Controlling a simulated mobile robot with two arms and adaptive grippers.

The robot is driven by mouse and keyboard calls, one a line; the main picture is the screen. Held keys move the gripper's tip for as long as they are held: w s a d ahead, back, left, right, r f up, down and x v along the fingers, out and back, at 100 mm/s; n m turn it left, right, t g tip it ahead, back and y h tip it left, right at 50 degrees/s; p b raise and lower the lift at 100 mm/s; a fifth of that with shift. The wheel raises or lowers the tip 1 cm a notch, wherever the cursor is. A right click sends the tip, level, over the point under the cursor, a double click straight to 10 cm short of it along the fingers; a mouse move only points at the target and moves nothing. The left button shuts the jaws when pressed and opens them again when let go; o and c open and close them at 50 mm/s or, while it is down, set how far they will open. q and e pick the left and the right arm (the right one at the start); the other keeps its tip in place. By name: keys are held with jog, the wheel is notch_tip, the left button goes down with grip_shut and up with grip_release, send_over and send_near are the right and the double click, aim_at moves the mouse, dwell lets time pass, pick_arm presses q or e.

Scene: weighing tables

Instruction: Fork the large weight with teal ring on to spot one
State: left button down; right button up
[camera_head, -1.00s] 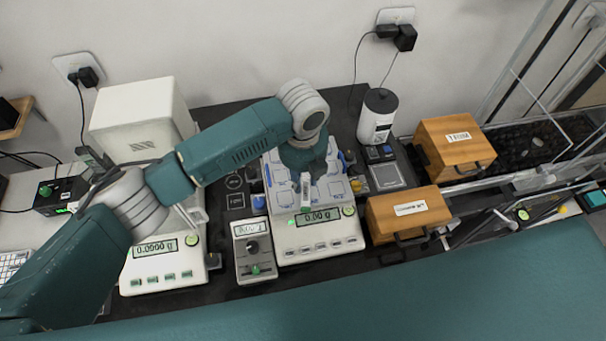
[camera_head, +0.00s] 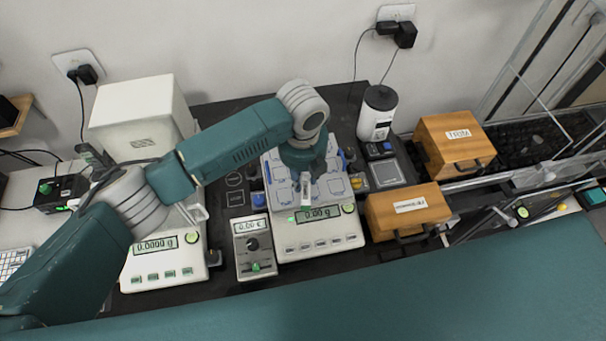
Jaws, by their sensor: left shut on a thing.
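My left gripper (camera_head: 305,186) points down over the middle balance (camera_head: 318,240), which reads 0.00 g. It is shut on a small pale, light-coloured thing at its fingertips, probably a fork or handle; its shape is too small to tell. The balance's pan carries a white plate (camera_head: 333,188) with several marked spots, partly hidden by my left arm and gripper. I cannot make out a large weight with a teal ring. A blue-topped piece (camera_head: 258,200) stands left of the plate. My right gripper is not in view.
A second balance (camera_head: 160,262) at left reads 0.0000 g. Two wooden boxes, a front one (camera_head: 409,210) and a rear one (camera_head: 455,143), a white canister (camera_head: 377,116) and a small scale (camera_head: 386,173) stand to the right.

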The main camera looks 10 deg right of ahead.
pick_arm(q)
jog(key=shift+f, duration=0.45)
dwell(0.5)
jog(key=shift+f, duration=0.3)
dwell(1.7)
jog(key=shift+w+g, duration=0.2)
jog(key=shift+g, duration=0.2)
jog(key=shift+s, duration=0.1)
dwell(1.8)
jog(key=shift+s+a+p, duration=0.2)
jog(key=shift+s+p, duration=0.55)
jog(key=shift+p, duration=0.3)
dwell(1.7)
